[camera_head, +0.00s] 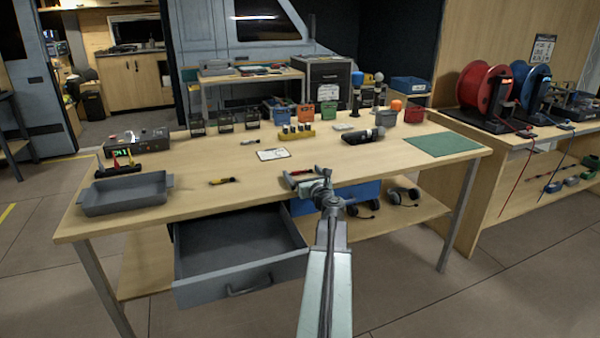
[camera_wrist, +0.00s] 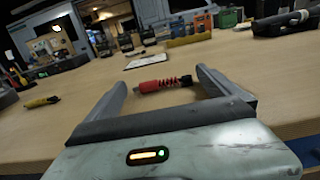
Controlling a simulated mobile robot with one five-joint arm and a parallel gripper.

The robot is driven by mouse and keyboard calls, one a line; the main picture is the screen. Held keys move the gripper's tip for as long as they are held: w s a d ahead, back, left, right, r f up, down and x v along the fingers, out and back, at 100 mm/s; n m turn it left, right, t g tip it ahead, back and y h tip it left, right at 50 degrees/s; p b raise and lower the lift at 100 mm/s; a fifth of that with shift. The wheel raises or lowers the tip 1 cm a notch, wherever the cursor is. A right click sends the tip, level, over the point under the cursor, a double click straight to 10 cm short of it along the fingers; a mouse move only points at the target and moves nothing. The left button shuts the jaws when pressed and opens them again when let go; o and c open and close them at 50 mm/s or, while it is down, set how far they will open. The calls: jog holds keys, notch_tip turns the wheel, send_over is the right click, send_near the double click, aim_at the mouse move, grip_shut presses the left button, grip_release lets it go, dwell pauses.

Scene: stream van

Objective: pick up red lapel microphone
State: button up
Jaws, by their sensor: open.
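The red lapel microphone (camera_wrist: 155,86), a small red body with a red coil and a black end, lies on the wooden table between my gripper's fingers in the wrist view. In the head view the red microphone (camera_head: 302,172) shows as a small red piece near the table's front edge, partly hidden by my gripper (camera_head: 304,177). My gripper (camera_wrist: 160,82) is open, with one finger on each side of the microphone. I cannot tell whether either finger touches it.
A yellow item (camera_head: 222,181) lies to the left, and a white card (camera_head: 272,154) lies behind. A grey tray (camera_head: 125,194) is at the table's left. A black handheld device (camera_head: 362,137) lies to the right. An open drawer (camera_head: 240,262) sticks out below the front edge.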

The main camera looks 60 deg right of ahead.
jog(key=shift+w+a+r, duration=0.1)
jog(key=shift+w+a, duration=0.05)
jog(key=shift+a, duration=0.1)
jog(key=shift+c, duration=0.7)
jog(key=shift+d, duration=0.15)
jog(key=c, duration=1)
jog(key=shift+s, duration=0.2)
jog(key=shift+c, duration=0.5)
jog(key=shift+d+r, duration=0.1)
